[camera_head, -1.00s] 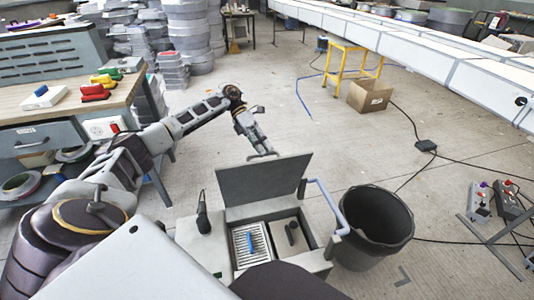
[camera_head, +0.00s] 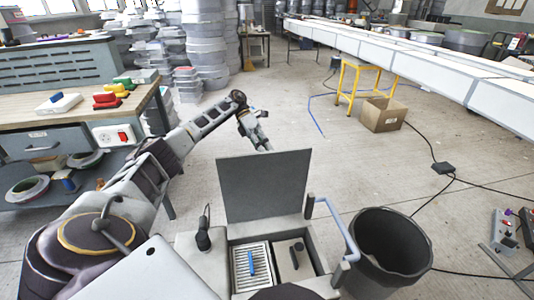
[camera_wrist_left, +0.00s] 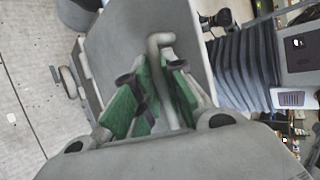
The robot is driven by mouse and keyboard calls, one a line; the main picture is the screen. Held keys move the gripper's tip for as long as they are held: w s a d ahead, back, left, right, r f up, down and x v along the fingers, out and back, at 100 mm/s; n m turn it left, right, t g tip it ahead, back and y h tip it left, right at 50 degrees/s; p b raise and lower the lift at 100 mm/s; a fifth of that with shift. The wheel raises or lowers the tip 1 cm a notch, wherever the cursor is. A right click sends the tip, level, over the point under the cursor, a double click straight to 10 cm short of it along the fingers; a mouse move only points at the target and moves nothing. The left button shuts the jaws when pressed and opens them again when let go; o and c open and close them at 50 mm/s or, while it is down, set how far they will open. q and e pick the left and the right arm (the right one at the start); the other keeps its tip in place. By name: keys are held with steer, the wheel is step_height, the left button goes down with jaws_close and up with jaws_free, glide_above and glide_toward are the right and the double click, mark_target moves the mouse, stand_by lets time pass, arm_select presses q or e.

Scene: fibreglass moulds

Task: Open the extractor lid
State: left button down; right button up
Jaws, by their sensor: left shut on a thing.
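The extractor lid (camera_head: 263,186) is a flat grey panel standing raised, near upright, at the back of the open extractor box (camera_head: 325,270). Its outer face and curved grey handle (camera_wrist_left: 161,45) show in the left wrist view. My left gripper (camera_wrist_left: 155,95) has green-padded fingers on both sides of the handle and is shut on it. In the head view my left arm reaches around behind the lid; the fingertips are mostly hidden by it. Inside the box are a slatted white tray (camera_head: 243,277) with a blue piece and a black handled part (camera_head: 296,255). My right gripper is not in view.
A black bin (camera_head: 392,245) stands right of the box, beside a blue-grey pipe (camera_head: 335,215). A workbench (camera_head: 60,125) is at the left. A cardboard box (camera_head: 382,115) and yellow stand (camera_head: 358,80) are farther back. Open floor lies behind the lid.

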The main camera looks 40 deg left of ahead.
arm_select(q)
steer(key=shift+a+f, duration=0.1)
steer(key=shift+f, duration=0.7)
steer(key=c, duration=1.9)
jaws_free()
steer(key=o, duration=0.4)
steer(key=shift+w+a, duration=0.1)
steer(key=shift+a, duration=0.05)
steer(key=shift+r, duration=0.1)
steer(key=shift+r, duration=0.1)
steer(key=shift+v, duration=2.55)
steer(key=shift+w+a+r, duration=0.2)
steer(key=shift+a+r, duration=0.15)
